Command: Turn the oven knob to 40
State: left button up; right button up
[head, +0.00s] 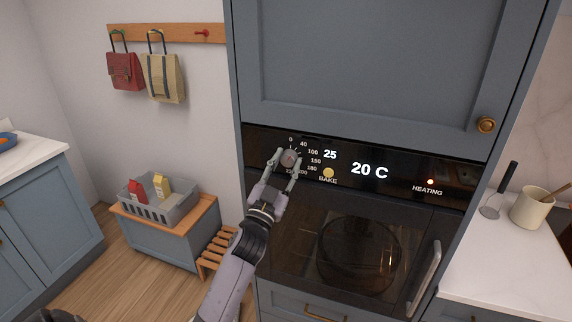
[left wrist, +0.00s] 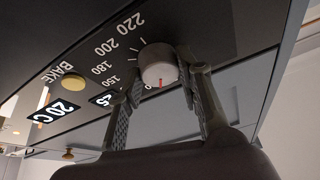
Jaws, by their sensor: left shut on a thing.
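The oven knob (head: 289,158) is a small round grey knob with a red mark, on the black control panel (head: 398,178). Numbers from 0 and 40 up to 220 ring it. The display beside it reads 25, and a larger one reads 20 C. My left gripper (head: 284,163) has its fingers on both sides of the knob and is shut on it. In the left wrist view the knob (left wrist: 158,65) sits between the fingertips, its red mark facing the side away from 220. The fingers hide part of the scale. My right gripper is not in view.
A red light (head: 431,182) shows above HEATING, and a yellow button (head: 328,173) sits above BAKE. The oven door (head: 290,235) is closed below, with a vertical handle (head: 424,278) at right. A bench (head: 205,217) with a grey basket (head: 184,207) stands at left.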

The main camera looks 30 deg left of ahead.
pick_arm(q)
jog(key=shift+r+m, duration=0.1)
jog(key=shift+m, duration=0.2)
jog(key=o, duration=1.1)
jog(key=shift+s, duration=0.1)
jog(key=shift+s+f, duration=0.2)
jog(key=shift+f, duration=0.05)
jog(key=v, duration=1.1)
jog(key=shift+s, duration=0.2)
